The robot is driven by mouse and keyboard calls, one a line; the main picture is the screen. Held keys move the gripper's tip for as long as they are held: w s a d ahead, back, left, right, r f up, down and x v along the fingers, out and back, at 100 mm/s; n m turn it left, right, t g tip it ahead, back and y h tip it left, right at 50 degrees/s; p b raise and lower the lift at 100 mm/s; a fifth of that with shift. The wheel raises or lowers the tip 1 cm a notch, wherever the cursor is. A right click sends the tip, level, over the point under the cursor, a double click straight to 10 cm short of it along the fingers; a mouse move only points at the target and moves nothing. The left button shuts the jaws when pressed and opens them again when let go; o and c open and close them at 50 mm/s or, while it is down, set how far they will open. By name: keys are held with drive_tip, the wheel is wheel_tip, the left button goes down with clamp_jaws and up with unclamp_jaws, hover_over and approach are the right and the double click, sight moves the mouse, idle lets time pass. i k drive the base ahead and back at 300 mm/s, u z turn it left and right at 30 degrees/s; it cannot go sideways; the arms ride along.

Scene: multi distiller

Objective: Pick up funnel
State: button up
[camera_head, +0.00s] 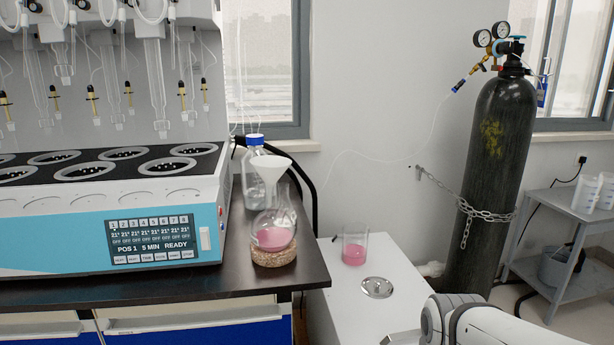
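The funnel (271,170) is white, with a wide cone at the top. It sits upright in the mouth of a round glass flask (291,222), and its stem goes down into the flask neck. The flask holds pink liquid and rests on a cork ring (274,257) near the right end of the dark bench. White links of my arm show at the bottom right, below and to the right of the funnel and well apart from it. My gripper's fingers cannot be made out in this view.
A blue-capped bottle (254,180) stands close behind the funnel. The distiller (100,225) is just left. A lower white table (345,310) holds a beaker (355,247) of pink liquid and a round metal lid (376,287). A chained gas cylinder (495,170) stands right.

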sight(270, 168)
drive_tip(key=z, duration=2.25)
drive_tip(key=k, duration=1.8)
drive_tip(key=u, duration=0.95)
drive_tip(key=i, duration=1)
drive_tip(key=u, duration=0.1)
